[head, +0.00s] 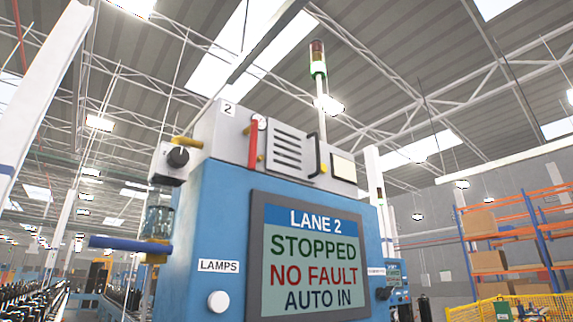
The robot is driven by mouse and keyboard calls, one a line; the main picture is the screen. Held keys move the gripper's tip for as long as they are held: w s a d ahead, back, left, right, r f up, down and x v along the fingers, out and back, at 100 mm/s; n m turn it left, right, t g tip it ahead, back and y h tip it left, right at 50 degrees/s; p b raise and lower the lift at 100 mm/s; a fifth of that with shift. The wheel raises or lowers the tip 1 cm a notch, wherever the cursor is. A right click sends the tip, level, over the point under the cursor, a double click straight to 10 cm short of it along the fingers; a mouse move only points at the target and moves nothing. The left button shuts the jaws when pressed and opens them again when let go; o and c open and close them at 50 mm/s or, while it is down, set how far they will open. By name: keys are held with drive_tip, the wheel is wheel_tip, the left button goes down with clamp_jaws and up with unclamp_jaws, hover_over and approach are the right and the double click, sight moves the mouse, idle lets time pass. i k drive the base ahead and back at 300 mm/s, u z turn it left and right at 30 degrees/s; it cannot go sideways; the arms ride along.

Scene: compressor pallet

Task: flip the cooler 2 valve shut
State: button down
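A blue-and-grey machine cabinet (215,205) fills the middle of the head view, with a "2" plate (228,108) on its upper grey box. A red bar-like handle (253,145) stands upright on the box's front, beside a small round gauge-like part (260,122). A blue lever (125,243) lies level at the cabinet's left side, by a brass fitting (156,256) under a clear bowl (158,220). No label naming a cooler is readable, so I cannot tell which handle, if either, is the cooler 2 valve. My gripper is not in view.
The screen (311,261) reads LANE 2, STOPPED, NO FAULT, AUTO IN. A black knob (178,157) sticks out at left and a black grab handle (318,155) on the box. Shelving (490,240) and a yellow fence (540,306) stand at right.

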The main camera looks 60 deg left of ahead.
sight(252, 130)
drive_tip(key=u, duration=0.5)
drive_tip(key=i, duration=0.85)
drive_tip(key=u, duration=1)
drive_tip(key=i, duration=0.3)
drive_tip(key=u, duration=0.25)
